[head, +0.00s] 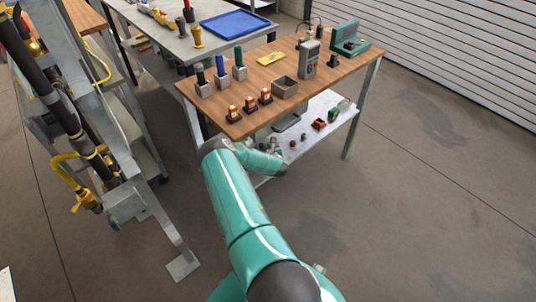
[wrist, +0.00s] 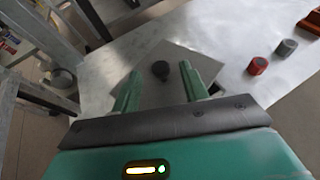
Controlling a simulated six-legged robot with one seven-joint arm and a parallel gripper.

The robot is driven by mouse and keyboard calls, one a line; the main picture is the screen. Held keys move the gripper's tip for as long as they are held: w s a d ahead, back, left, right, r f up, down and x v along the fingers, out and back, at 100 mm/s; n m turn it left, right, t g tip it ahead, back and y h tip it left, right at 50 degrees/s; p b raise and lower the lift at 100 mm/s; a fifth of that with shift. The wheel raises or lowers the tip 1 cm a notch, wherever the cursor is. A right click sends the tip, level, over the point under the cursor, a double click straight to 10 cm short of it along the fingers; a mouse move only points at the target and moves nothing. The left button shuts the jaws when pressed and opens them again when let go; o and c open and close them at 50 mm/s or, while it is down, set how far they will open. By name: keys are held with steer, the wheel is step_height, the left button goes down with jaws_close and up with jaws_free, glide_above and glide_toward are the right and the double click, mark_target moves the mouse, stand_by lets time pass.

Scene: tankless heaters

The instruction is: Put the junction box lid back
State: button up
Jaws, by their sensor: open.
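The junction box (head: 285,88) looks like the open grey box on the wooden tabletop, with no lid on it. A flat grey square plate with a black knob (wrist: 161,69), likely the lid (wrist: 196,60), lies on the pale lower shelf in the wrist view. My gripper (wrist: 160,76) is open, its two green fingers on either side of the knob with gaps showing. Whether the fingertips touch the plate cannot be told. In the head view my arm reaches to the lower shelf, and my fingers are not visible there.
A red cap (wrist: 258,66) and a grey cap (wrist: 286,47) lie right of the plate on the shelf. The wooden tabletop (head: 230,118) overhangs the shelf (head: 318,106). A handheld meter (head: 309,60) stands behind the box. A metal frame (head: 125,200) stands at left.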

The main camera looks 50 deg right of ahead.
steer(key=v, duration=0.8)
steer(key=shift+s+a, duration=0.1)
steer(key=shift+s, duration=0.05)
